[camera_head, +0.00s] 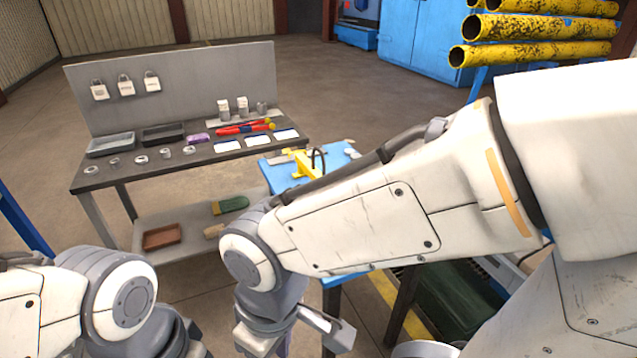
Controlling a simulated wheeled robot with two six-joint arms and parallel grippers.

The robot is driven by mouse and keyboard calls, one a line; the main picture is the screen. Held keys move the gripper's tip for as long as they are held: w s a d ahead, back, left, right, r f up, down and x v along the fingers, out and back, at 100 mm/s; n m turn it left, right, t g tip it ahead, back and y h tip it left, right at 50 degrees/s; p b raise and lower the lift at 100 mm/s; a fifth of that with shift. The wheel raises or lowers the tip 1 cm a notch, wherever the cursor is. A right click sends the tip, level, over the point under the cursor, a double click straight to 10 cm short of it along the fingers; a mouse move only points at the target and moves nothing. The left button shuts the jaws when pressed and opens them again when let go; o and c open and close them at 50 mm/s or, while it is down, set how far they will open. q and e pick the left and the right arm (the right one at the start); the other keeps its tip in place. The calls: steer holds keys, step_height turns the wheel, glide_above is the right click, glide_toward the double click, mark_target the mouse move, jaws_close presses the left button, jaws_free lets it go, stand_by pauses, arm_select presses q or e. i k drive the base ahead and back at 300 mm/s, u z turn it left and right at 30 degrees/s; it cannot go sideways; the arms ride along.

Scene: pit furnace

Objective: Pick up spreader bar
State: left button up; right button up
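A yellow metal piece (297,163) lies on the blue table (280,178), with a dark curved loop beside it. It may be the spreader bar, but my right arm hides part of that table, so I cannot tell its full shape. My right arm reaches in from the right across the view, in front of the blue table. My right gripper (325,328) is partly visible at the bottom centre, low and nearer to me than the yellow piece, and apart from it. Its opening is unclear. My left arm shows at the lower left; its gripper is out of the frame.
A grey workbench (180,172) with trays, small metal parts and red-handled tools stands left of the blue table. Yellow pipes (535,53) rest on a rack at the upper right. A blue cabinet (425,45) stands behind. Open floor lies between.

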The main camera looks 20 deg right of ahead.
mark_target(305, 167)
steer(key=z, duration=2.45)
steer(key=i, duration=1.45)
steer(key=u, duration=2.6)
steer(key=i, duration=0.1)
steer(key=u, duration=0.4)
